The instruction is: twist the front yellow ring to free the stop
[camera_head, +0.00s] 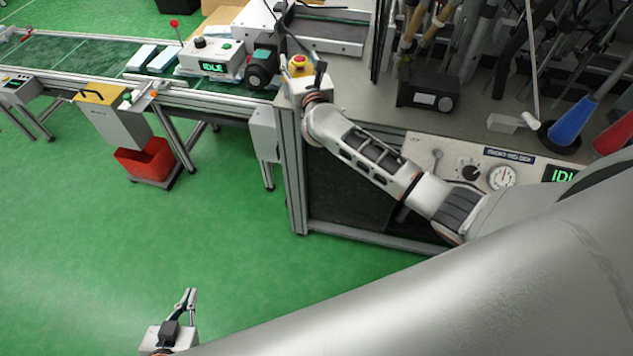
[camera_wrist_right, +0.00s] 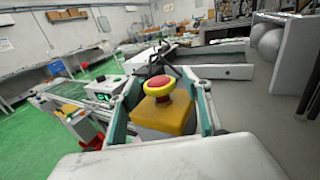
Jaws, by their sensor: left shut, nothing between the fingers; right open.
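The stop is a red mushroom button (camera_wrist_right: 159,84) inside a yellow ring (camera_wrist_right: 147,91), on top of a yellow-topped box (camera_wrist_right: 165,118). In the head view the stop (camera_head: 299,60) is at the near corner of the line. My right gripper (camera_head: 305,70) is at the stop with its fingers apart. In the right wrist view its fingers stand on either side of the box and ring; I cannot tell whether they touch. My left gripper (camera_head: 188,293) is shut and empty, low over the green floor, far from the stop.
A black box (camera_head: 428,91) is to the right. A red bin (camera_head: 146,160) stands on the floor, otherwise mostly clear.

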